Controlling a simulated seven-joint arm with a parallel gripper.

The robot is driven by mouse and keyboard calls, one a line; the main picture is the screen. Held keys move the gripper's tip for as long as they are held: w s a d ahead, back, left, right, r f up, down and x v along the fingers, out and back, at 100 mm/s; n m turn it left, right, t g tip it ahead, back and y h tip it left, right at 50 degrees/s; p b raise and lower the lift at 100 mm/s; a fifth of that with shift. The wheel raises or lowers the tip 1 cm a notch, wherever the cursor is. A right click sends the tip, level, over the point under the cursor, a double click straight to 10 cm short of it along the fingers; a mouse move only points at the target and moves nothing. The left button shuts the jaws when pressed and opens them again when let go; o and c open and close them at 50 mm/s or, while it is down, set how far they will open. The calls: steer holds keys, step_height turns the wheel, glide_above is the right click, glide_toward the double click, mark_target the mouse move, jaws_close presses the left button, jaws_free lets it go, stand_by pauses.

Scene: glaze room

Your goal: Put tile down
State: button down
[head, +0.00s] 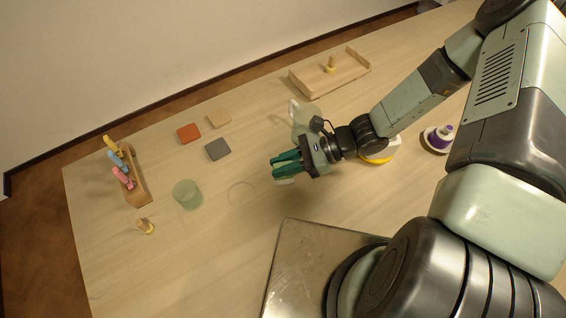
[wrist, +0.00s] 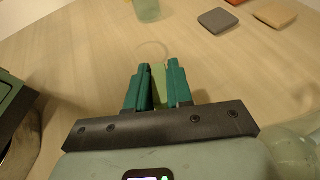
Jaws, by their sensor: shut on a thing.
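My gripper (head: 277,167) is shut on a thin green tile (wrist: 158,86), held on edge between its teal fingers in the wrist view (wrist: 158,68). In the head view a pale edge shows under the fingers. I cannot tell whether the tile touches the table. A faint ring outline (head: 241,182) lies on the table just left of the fingers; it also shows beyond the fingertips in the wrist view. An orange-red tile (head: 189,133), a tan tile (head: 218,118) and a grey tile (head: 218,149) lie flat farther back to the left.
A green glass (head: 187,194) stands left of the ring. A clear pitcher (head: 305,122) is close behind my gripper. A wooden rack (head: 138,194) with coloured items stands far left, near a small brush-like item (head: 146,226). A wooden tray (head: 310,85) and a purple item (head: 441,134) are farther right.

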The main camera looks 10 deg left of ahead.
steer(key=shift+f, duration=0.1)
steer(key=c, duration=1)
jaws_free()
steer(key=shift+w+d+r, duration=0.1)
steer(key=shift+r, duration=0.1)
steer(key=shift+v, duration=5.85)
steer(key=shift+f, duration=0.1)
